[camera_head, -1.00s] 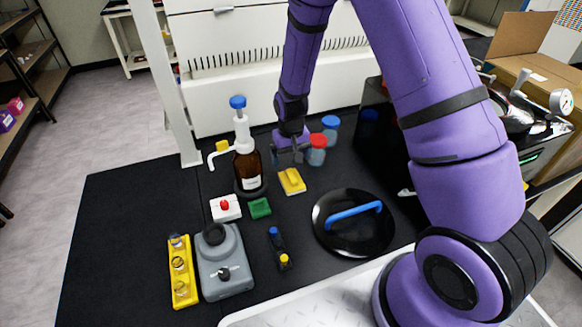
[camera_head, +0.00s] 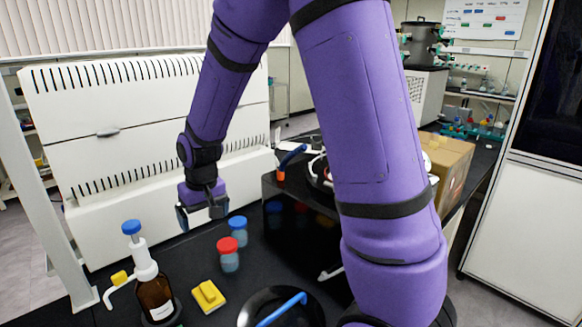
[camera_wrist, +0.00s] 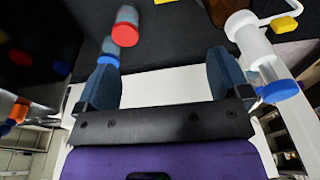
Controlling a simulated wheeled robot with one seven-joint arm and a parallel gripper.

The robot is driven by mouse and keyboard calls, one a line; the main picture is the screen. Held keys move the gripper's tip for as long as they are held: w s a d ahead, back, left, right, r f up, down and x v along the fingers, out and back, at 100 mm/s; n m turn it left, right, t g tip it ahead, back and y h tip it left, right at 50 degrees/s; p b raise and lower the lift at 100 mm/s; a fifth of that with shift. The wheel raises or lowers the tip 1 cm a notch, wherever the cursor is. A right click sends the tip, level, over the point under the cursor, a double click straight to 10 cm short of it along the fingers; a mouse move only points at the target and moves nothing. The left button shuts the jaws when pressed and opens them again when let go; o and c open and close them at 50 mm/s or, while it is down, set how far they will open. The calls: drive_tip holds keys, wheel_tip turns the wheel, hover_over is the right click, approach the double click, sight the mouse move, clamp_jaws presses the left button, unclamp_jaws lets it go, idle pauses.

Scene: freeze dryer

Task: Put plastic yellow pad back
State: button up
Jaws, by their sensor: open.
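The yellow pad (camera_head: 208,296) lies on the black bench top, with a raised yellow part on top. In the wrist view only a sliver of yellow (camera_wrist: 166,1) shows at the top edge, probably the pad. My gripper (camera_head: 200,214) is raised behind the pad in the head view, well apart from it. In the wrist view its two dark blue fingers are spread, with nothing between them (camera_wrist: 162,68).
A brown dispenser bottle (camera_head: 155,297) stands left of the pad. A red-capped jar (camera_head: 228,254) and a blue-capped jar (camera_head: 238,230) stand behind it. A black lid with a blue handle (camera_head: 281,310) lies at right. A black box-like unit (camera_head: 300,240) stands beyond.

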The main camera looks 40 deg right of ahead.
drive_tip(key=s+d+r+t, duration=0.2)
drive_tip(key=s+d+r, duration=0.1)
drive_tip(key=s+r, duration=0.95)
drive_tip(key=s+d+r, duration=0.1)
drive_tip(key=s+r, duration=0.3)
drive_tip(key=s, duration=0.2)
drive_tip(key=s+r+t, duration=0.1)
drive_tip(key=s+r, duration=0.2)
drive_tip(key=s, duration=0.4)
drive_tip(key=shift+s+d+r+t, duration=0.25)
drive_tip(key=shift+d+r+t, duration=0.05)
drive_tip(key=shift+d+r, duration=0.05)
